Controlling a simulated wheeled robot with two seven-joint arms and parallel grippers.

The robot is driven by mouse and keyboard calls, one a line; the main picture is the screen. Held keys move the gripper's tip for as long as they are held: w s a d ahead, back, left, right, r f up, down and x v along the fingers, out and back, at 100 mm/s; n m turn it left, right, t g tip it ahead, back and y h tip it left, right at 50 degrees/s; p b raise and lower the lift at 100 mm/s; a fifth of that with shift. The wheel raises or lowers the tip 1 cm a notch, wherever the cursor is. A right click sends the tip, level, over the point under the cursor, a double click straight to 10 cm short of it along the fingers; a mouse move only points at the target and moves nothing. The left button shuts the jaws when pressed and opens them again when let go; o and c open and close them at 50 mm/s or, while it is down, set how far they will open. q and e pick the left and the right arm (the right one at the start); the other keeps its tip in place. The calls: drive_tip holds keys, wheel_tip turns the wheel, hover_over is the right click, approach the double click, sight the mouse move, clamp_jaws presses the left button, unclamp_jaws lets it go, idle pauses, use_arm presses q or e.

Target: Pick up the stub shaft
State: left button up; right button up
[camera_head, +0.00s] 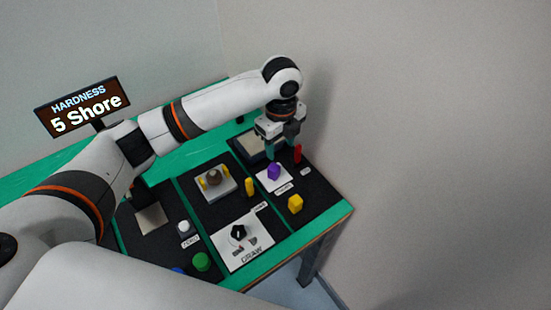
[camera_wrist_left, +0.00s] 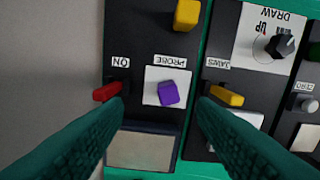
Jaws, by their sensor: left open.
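A short purple faceted piece (camera_head: 274,171), which I take to be the stub shaft, stands on a white pad labelled PROBE. In the left wrist view the purple piece (camera_wrist_left: 168,93) shows between and just beyond the fingertips. My left gripper (camera_head: 280,152) is open and empty, close above and behind it in the head view. Its green fingers (camera_wrist_left: 158,112) stand wide apart, and neither appears to touch the piece. My right gripper is out of view.
A red lever (camera_head: 298,153) and a yellow lever (camera_head: 249,187) flank the pad. A yellow block (camera_head: 295,203) lies in front. A white fixture (camera_head: 216,184) with yellow jaws holds a brownish piece. A DRAW dial (camera_head: 238,232) and green knob (camera_head: 200,262) are nearer. The sign (camera_head: 84,105) reads 5 Shore.

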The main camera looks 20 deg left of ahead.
use_arm(q)
hover_over(274, 166)
drive_tip(key=d, duration=0.1)
drive_tip(key=f, duration=0.4)
drive_tip(key=shift+s+f+p, duration=0.1)
drive_tip(key=shift+s+p, duration=0.15)
drive_tip(key=shift+p, duration=0.1)
drive_tip(key=shift+w+a+f+p, duration=0.1)
drive_tip(key=shift+w+f+p, duration=0.05)
drive_tip(key=shift+f, duration=0.4)
drive_tip(key=shift+w+a+f+p, duration=0.1)
drive_tip(key=shift+f+p, duration=0.05)
drive_tip(key=shift+f, duration=0.35)
drive_tip(key=f, duration=0.1)
drive_tip(key=f+p, duration=0.1)
drive_tip(key=f, duration=0.1)
drive_tip(key=shift+s+a+f, duration=0.15)
drive_tip(key=shift+a+f, duration=0.05)
drive_tip(key=shift+a, duration=0.2)
drive_tip(key=shift+f, duration=0.45)
drive_tip(key=c, duration=0.9)
clamp_jaws()
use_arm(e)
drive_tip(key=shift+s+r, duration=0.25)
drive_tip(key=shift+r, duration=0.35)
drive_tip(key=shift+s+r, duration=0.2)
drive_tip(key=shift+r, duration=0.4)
